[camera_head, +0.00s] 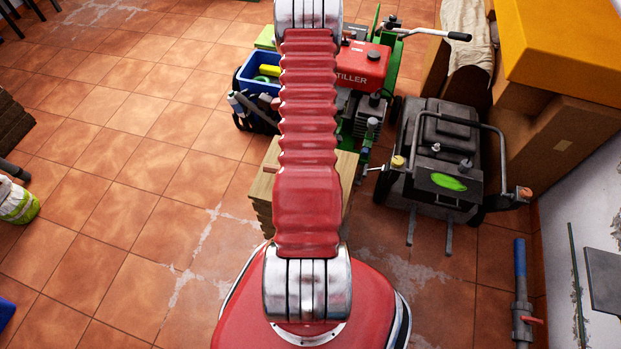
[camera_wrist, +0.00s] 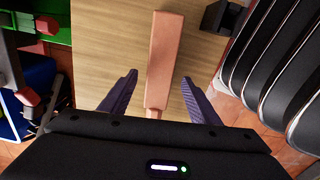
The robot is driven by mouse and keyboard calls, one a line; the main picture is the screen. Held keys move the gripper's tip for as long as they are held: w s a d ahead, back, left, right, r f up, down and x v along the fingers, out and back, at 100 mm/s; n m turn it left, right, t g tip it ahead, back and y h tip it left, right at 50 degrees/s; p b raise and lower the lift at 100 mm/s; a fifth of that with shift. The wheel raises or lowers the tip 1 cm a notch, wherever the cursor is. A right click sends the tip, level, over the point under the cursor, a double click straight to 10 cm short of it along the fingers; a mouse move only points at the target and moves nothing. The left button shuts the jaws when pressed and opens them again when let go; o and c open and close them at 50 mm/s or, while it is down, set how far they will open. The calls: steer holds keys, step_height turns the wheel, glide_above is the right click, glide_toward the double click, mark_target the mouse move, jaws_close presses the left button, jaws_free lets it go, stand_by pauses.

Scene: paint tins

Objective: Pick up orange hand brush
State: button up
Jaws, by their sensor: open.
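The orange hand brush (camera_wrist: 166,45) shows in the wrist view as a long, narrow, orange-pink bar. It lies on a pale wooden top (camera_wrist: 105,50) and runs away from my gripper. My gripper (camera_wrist: 159,77) is open, with one dark finger on each side of the brush and gaps on both sides. I cannot tell how far the fingertips are above the wood. The near end of the brush is partly hidden by the gripper body.
A red and green tiller (camera_head: 366,66) stands behind the wooden stack, with a blue crate (camera_head: 249,84) to its left. A black machine with a tubular frame (camera_head: 440,150) stands close on the right. A blue-ended pipe (camera_head: 520,285) is at the right. The tiled floor at left is mostly clear.

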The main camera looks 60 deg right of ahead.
steer(key=shift+s+f, duration=0.15)
steer(key=shift+f, duration=2.45)
steer(key=shift+d, duration=0.1)
steer(key=c, duration=1.3)
steer(key=shift+r, duration=0.1)
steer(key=shift+r, duration=4.95)
